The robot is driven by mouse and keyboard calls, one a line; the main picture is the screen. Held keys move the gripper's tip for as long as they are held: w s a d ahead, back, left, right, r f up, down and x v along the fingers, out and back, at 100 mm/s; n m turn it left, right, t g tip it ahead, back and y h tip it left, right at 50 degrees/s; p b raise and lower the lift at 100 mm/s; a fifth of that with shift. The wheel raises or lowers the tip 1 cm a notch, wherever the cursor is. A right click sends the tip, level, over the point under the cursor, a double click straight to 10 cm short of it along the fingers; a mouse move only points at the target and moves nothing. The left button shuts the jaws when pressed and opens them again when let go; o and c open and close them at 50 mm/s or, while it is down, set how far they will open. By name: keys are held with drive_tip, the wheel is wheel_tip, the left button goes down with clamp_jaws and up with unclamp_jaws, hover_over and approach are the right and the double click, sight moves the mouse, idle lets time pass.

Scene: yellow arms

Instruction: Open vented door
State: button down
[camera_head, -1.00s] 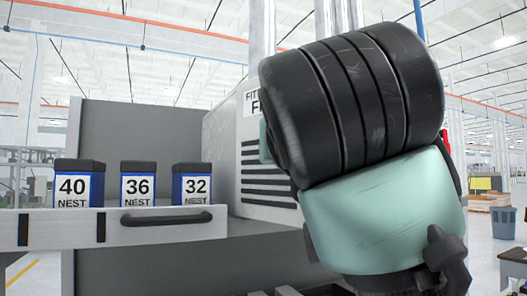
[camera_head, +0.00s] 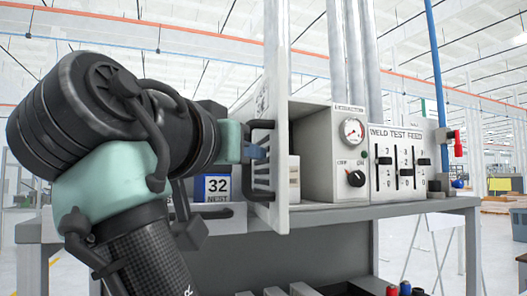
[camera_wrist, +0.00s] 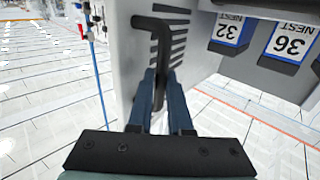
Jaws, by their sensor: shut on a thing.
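The vented door (camera_head: 281,115) is a pale panel that stands swung out, seen nearly edge-on in the camera_head view. Its dark bar handle (camera_head: 262,160) is on the left face. My gripper (camera_head: 256,152) reaches this handle from the left. In the camera_wrist view my gripper (camera_wrist: 155,85) has its two blue fingers shut on the black handle (camera_wrist: 152,24), one on each side. The door (camera_wrist: 130,65) shows dark vent slots behind the handle there.
Right of the door are a cabinet with a gauge (camera_head: 352,130) and knob (camera_head: 356,178), and a slider panel (camera_head: 400,165). Box 32 (camera_head: 217,188) stands behind my arm. The bench top (camera_head: 420,208) carries these. Boxes 32 (camera_wrist: 229,33) and 36 (camera_wrist: 284,42) show upside down in the camera_wrist view.

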drive_tip(key=shift+r, duration=0.2)
drive_tip(key=c, duration=1.2)
unclamp_jaws()
drive_tip(key=o, duration=0.4)
drive_tip(key=shift+w+f, duration=0.2)
drive_tip(key=shift+w, duration=0.1)
drive_tip(key=shift+c, duration=0.2)
drive_tip(key=shift+s, duration=0.15)
drive_tip(key=b+v, duration=0.6)
drive_tip(key=v, duration=0.6)
drive_tip(key=shift+d+r, duration=0.1)
